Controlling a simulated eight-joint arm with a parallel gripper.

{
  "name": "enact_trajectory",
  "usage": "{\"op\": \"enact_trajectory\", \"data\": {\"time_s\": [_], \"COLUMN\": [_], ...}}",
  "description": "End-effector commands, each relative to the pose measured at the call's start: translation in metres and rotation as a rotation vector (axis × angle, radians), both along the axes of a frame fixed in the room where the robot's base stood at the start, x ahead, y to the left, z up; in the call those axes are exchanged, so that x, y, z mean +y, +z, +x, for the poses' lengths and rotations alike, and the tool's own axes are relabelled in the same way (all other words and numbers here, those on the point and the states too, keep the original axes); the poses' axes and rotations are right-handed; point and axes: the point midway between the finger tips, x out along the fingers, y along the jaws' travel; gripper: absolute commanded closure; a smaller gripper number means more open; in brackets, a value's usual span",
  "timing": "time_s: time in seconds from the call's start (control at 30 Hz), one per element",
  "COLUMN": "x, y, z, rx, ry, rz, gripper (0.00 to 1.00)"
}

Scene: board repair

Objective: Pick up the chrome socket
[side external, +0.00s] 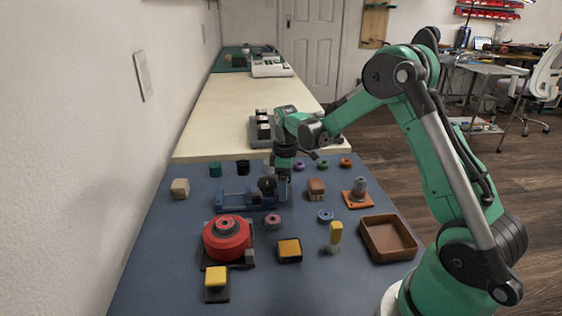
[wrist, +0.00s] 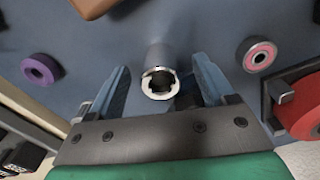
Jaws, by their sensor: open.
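The chrome socket (wrist: 160,83) stands upright in the wrist view, its bright hollow end facing the camera. My gripper (wrist: 160,66) is open, with one blue-grey finger on each side of the socket. Gaps show between the socket and both fingers, so it is not clamped. In the side view my gripper (side external: 284,190) points down at the blue mat, beside the blue vise. I cannot make out the socket there; the gripper appears to hide it.
A blue vise (side external: 235,202) stands just left of my gripper. A pink-centred ring (side external: 272,222), a brown block (side external: 316,188) and a purple ring (side external: 298,166) are close by. A red round part (side external: 227,238) and brown tray (side external: 388,238) are nearer the camera.

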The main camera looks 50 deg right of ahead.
Motion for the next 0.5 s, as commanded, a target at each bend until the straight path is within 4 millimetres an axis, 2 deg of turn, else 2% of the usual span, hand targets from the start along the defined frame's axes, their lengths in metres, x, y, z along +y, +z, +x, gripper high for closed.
{"op": "enact_trajectory", "data": {"time_s": [0.13, 0.37, 0.5], "x": [0.0003, 0.0003, 0.0003], "y": [-0.0094, -0.0099, -0.0097], "z": [-0.0001, -0.0001, -0.0001], "rx": [0.0, -0.001, -0.001], "ry": [0.0, 0.0, 0.0], "rz": [0.0, 0.0, 0.0], "gripper": [0.24, 0.24, 0.64]}}
